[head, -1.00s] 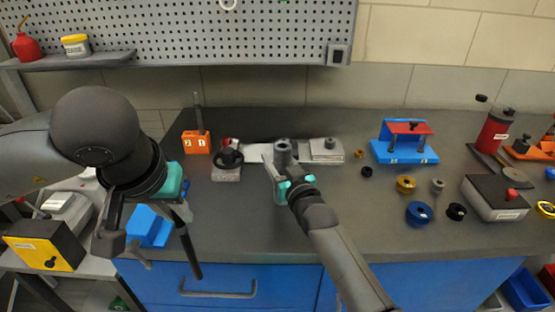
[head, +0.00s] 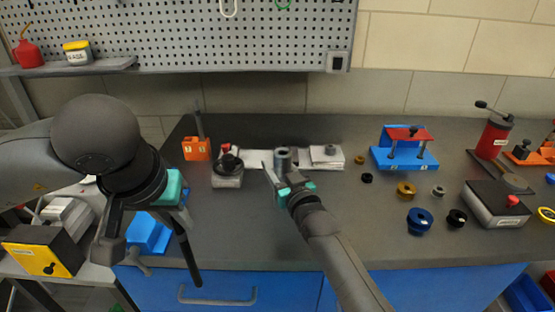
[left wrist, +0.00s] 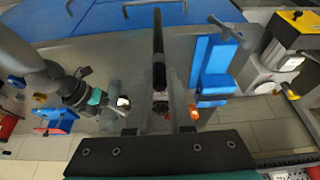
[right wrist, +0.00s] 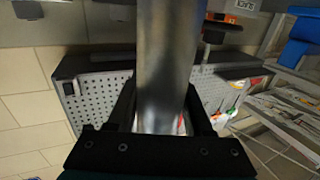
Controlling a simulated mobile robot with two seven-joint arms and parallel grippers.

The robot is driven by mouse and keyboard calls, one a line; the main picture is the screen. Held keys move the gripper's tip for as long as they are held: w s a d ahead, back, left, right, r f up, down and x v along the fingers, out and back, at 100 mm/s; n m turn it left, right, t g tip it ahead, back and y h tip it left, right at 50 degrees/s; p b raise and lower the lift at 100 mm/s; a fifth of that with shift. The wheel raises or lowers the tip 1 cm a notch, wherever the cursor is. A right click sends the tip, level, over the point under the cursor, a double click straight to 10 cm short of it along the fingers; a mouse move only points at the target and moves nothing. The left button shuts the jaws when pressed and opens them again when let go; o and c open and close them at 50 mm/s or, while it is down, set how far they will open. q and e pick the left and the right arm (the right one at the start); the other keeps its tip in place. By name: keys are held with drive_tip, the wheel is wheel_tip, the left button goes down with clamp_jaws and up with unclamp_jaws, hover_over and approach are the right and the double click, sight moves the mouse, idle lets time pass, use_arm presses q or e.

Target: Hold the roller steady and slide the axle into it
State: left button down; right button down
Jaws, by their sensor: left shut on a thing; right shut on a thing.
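My left gripper (head: 176,202) is shut on the dark, slim axle (head: 187,255), which hangs steeply down, slightly tilted, near the bench's front edge. In the left wrist view the axle (left wrist: 158,50) runs between the fingers and away from them. My right gripper (head: 280,180) is shut on the grey roller (head: 283,157), held roughly upright with its round, dark-centred top showing. In the right wrist view the roller (right wrist: 165,60) fills the middle between the fingers. Its lower part is hidden by the gripper in the head view. The axle and the roller are well apart.
An orange block (head: 196,150) with an upright rod and a grey fixture (head: 228,178) with a black knob stand behind. A pale flat device (head: 326,158) lies behind the roller. A blue stand (head: 404,158) and several rings are at right; bare bench lies between the arms.

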drive_tip(key=shift+c, duration=1.1)
unclamp_jaws()
